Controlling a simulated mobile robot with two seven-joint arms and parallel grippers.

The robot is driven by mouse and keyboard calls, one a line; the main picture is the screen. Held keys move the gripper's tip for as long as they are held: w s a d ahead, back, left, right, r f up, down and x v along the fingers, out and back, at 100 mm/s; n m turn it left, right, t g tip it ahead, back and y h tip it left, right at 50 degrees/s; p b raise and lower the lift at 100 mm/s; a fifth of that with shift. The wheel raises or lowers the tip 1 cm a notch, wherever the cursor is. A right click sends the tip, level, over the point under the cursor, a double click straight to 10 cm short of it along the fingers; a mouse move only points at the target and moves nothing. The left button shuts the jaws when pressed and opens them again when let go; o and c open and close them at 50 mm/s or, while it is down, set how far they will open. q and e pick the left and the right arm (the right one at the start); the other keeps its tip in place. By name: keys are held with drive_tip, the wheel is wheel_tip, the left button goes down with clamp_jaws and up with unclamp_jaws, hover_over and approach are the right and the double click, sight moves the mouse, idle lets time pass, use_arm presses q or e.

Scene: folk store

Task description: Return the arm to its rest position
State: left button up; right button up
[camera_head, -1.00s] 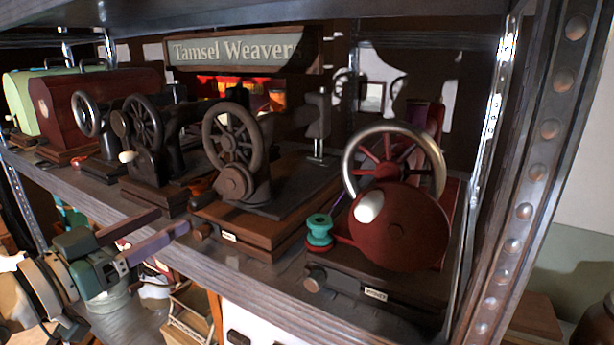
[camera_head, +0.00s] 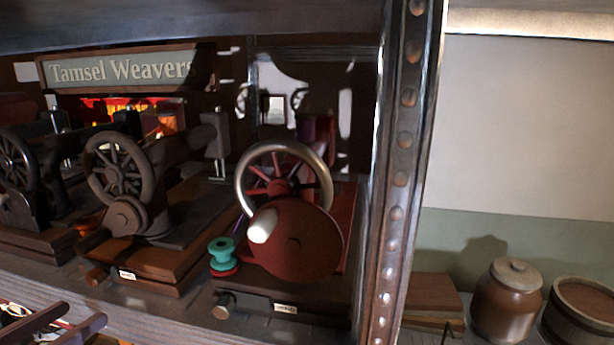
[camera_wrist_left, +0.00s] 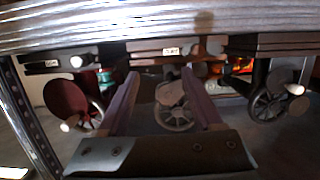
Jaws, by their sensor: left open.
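My left gripper (camera_head: 86,313) shows at the lower left corner of the head view, with its two fingers apart and nothing visible between them. It is in front of and below the shelf edge (camera_head: 150,317). In the left wrist view, its fingers (camera_wrist_left: 160,76) stand apart and empty, with the sewing machines beyond them and appearing upside down. The rest of my left arm is outside the head view. My right gripper is in neither view.
A red sewing machine (camera_head: 300,240) with a silver-rimmed wheel and a teal spool (camera_head: 222,254) stands near the metal shelf post (camera_head: 398,190). A dark sewing machine (camera_head: 125,215) stands to its left. A lidded brown jar (camera_head: 506,300) and a barrel (camera_head: 580,312) stand at right.

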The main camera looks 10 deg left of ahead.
use_arm(q)
drive_tip(key=s+d+f+g, duration=0.4)
drive_tip(key=s+d+g, duration=0.1)
drive_tip(key=d, duration=0.5)
drive_tip(key=s+d+r+m+g+y, duration=0.1)
drive_tip(key=s+d+r+g, duration=0.15)
drive_tip(key=s, duration=0.35)
drive_tip(key=s+d+r+g, duration=0.1)
drive_tip(key=s+d+g, duration=0.1)
drive_tip(key=s+g, duration=0.35)
wheel_tip(320, 180, up, 24)
drive_tip(key=s+t+p, duration=0.1)
drive_tip(key=p, duration=2.2)
drive_tip(key=shift+s+a+f, duration=0.15)
drive_tip(key=shift+s+f, duration=0.1)
drive_tip(key=shift+s, duration=0.1)
